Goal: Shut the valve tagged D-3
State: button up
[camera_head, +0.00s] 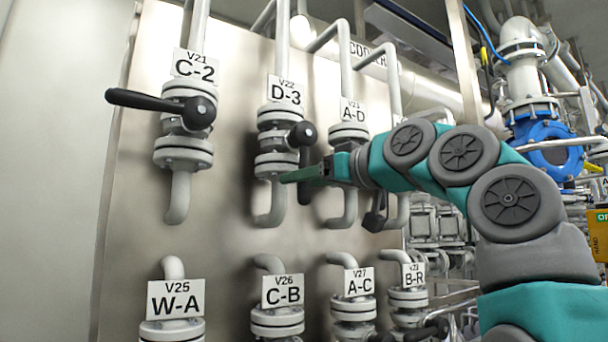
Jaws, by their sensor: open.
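The valve tagged D-3 (278,142) is a grey flanged valve on a vertical pipe, with its white tag (286,90) above. Its black lever (305,195) hangs down from a round black hub (303,134), in line with the pipe. My gripper (290,177) comes in from the right at the lever's height, its green fingers pointing left. The fingers are open and overlap the lever in the picture, hiding part of it. I cannot tell whether the lever is between them or touching.
Valve C-2 (183,135) at left has its lever (145,100) pointing left. Valve A-D (348,132) stands close on the right, partly behind my arm. Another black lever (375,218) hangs below my arm. A lower row includes W-A (176,299) and C-B (282,290).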

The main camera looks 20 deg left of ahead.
jog(key=shift+a, duration=0.1)
grip_shut()
dwell(0.4)
dwell(1.0)
